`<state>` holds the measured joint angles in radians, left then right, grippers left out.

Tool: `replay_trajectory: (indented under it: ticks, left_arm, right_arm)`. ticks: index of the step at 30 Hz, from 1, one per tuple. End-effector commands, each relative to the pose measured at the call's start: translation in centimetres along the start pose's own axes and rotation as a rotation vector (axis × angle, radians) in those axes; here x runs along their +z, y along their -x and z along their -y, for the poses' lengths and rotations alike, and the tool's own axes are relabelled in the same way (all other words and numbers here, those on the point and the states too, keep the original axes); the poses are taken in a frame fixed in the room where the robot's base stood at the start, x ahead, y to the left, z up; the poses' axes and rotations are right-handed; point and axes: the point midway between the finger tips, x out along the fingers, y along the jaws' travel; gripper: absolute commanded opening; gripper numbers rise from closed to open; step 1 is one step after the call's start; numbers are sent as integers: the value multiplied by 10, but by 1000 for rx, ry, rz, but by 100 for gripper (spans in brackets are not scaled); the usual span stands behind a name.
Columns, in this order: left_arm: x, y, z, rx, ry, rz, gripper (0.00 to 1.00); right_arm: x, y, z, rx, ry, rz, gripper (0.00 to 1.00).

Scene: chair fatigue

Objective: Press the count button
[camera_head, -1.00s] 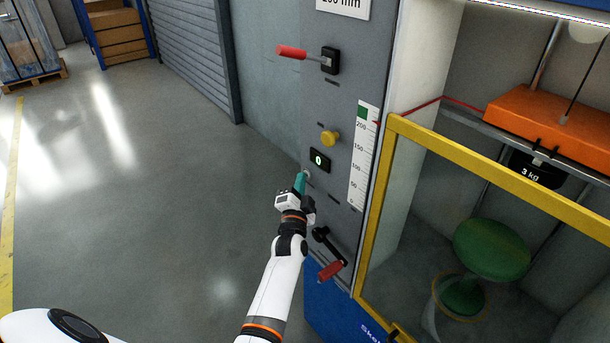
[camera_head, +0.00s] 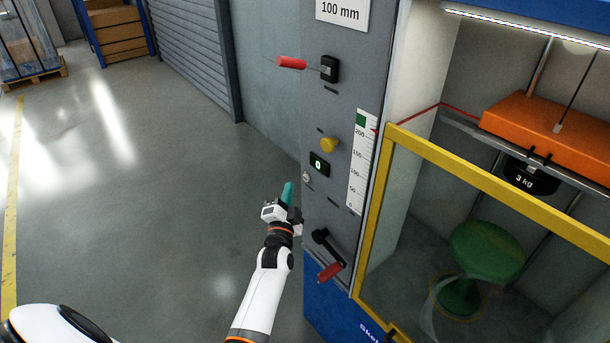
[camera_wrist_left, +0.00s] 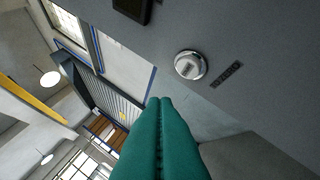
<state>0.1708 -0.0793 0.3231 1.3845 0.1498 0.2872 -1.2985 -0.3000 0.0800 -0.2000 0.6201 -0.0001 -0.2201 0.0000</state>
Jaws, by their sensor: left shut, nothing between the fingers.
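The count button is a small round silver button (camera_head: 306,177) on the left edge of the grey machine panel, just below a small black display (camera_head: 319,164). It also shows in the left wrist view (camera_wrist_left: 190,65), up and to the right of my fingertips, with a dark label beside it. My left gripper (camera_head: 288,189) has teal fingers pressed together with nothing between them. It hangs left of the panel and a little below the button, apart from it. The fingers fill the lower middle of the left wrist view (camera_wrist_left: 163,102). My right gripper is not in view.
The panel also carries a red-handled lever (camera_head: 292,62), a yellow knob (camera_head: 329,144), a white scale (camera_head: 361,165) and a red-handled crank (camera_head: 330,271). A yellow-framed guard (camera_head: 480,178) encloses a green stool (camera_head: 485,250) under an orange block (camera_head: 555,130). The floor at left is clear.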

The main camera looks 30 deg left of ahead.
Motion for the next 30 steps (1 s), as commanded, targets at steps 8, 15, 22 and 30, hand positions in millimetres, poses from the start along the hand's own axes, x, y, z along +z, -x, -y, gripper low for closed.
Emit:
replay_trajectory:
  ticks: [8, 15, 22, 30]
  left_arm:
    - [-11, 16, -13, 0, -2, 0, 0]
    - [-12, 17, -12, 1, 0, 1, 0]
    - [-12, 17, -12, 0, 0, 0, 0]
    - [-12, 17, -12, 0, 0, 0, 0]
  right_arm:
    - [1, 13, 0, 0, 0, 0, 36]
    - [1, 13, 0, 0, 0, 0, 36]
    - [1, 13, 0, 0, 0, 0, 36]
    - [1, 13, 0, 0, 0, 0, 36]
